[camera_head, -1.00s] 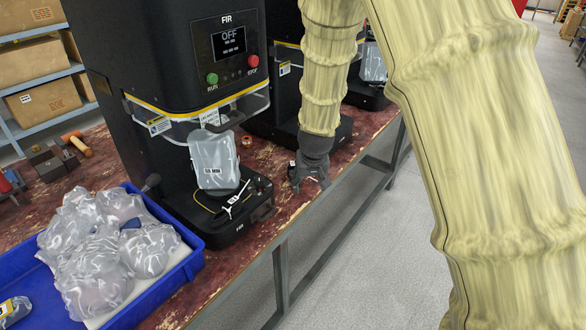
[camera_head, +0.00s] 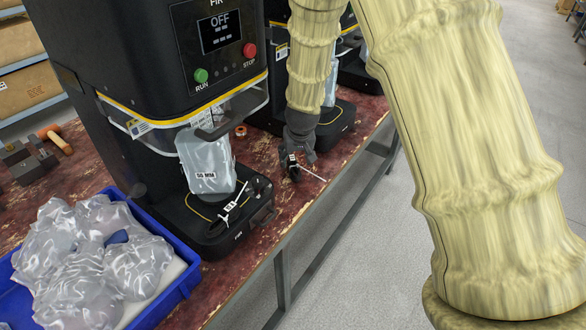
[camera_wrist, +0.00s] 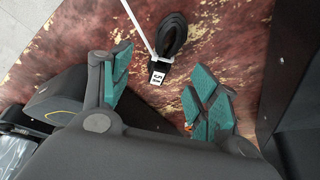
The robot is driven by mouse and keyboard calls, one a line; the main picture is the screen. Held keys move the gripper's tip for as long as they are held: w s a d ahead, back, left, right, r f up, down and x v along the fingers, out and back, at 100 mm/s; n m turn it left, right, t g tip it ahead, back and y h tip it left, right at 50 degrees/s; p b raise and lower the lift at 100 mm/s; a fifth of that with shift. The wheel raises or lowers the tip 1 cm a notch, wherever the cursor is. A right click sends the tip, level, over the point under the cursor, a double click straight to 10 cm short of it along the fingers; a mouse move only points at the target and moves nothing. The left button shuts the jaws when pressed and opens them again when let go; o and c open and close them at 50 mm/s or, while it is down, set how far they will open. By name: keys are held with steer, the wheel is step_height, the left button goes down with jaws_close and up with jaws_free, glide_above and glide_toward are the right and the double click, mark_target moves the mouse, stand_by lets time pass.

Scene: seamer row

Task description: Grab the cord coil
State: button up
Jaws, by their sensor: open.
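The cord coil (camera_wrist: 172,36) is a black oval loop with a white tie and a white printed tag. In the wrist view it lies on the worn red bench top, just past my fingertips, with its tag end towards the gap between them. In the head view the coil (camera_head: 293,172) shows partly beneath my gripper (camera_head: 299,150), near the bench's front edge. My gripper (camera_wrist: 165,88) is open in the wrist view, its teal pads apart on either side with nothing between them.
A black machine (camera_head: 150,70) stands left of the coil, with a bagged item (camera_head: 206,165) and a white tie on its base (camera_head: 215,228). A blue tray (camera_head: 190,278) of clear bags is at front left. Another machine (camera_head: 335,122) stands behind. The bench edge drops to the floor at right.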

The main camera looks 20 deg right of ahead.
mark_target(294, 165)
steer(key=shift+f, duration=0.35)
steer(key=shift+x, duration=2.3)
steer(key=shift+s+a, duration=0.1)
steer(key=shift+a, duration=0.05)
steer(key=shift+c, duration=0.2)
steer(key=c, duration=1.2)
